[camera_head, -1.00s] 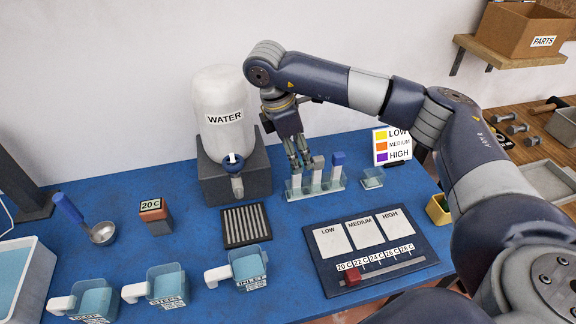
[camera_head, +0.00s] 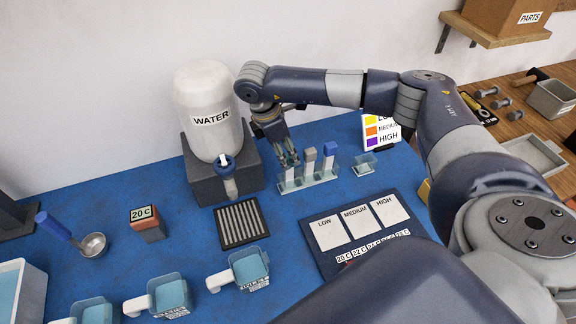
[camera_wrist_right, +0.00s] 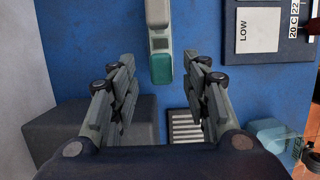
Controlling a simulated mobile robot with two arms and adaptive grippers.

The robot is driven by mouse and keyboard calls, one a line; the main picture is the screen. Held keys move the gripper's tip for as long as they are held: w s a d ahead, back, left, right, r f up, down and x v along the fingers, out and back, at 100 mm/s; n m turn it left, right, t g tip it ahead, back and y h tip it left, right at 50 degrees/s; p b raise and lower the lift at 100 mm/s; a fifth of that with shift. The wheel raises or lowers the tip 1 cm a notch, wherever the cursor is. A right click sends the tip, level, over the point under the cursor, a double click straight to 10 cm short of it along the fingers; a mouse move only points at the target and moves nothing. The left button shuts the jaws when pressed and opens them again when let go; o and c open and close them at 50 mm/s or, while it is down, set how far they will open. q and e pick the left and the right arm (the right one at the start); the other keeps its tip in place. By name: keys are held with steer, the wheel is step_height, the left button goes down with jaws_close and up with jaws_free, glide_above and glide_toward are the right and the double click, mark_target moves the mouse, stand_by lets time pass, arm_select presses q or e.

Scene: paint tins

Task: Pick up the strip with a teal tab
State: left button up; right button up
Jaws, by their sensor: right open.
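The strip with a teal tab (camera_wrist_right: 161,68) shows in the right wrist view, its tab in line with the gap between my fingers. In the head view, its white lower part (camera_head: 289,175) stands at the left end of a clear rack (camera_head: 322,179), and my gripper mostly hides the tab. My right gripper (camera_head: 288,161) is open just above that end. In the wrist view, its fingers (camera_wrist_right: 160,62) are spread on either side of the tab; I cannot tell whether they touch it.
The water tank (camera_head: 209,112) is just left of my gripper. A small clear dish (camera_head: 364,165) and a colour card (camera_head: 381,131) are to the right.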

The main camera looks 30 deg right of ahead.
mark_target(289, 172)
steer(key=x, duration=0.2)
steer(key=shift+s+d+f+p, duration=0.15)
steer(key=shift+d+f+p, duration=0.1)
steer(key=shift+f+p, duration=0.1)
steer(key=shift+c, duration=0.8)
steer(key=c, duration=0.8)
arm_select(q)
steer(key=shift+w+d+r, duration=0.1)
steer(key=shift+w+r, duration=0.55)
steer(key=shift+r, duration=0.1)
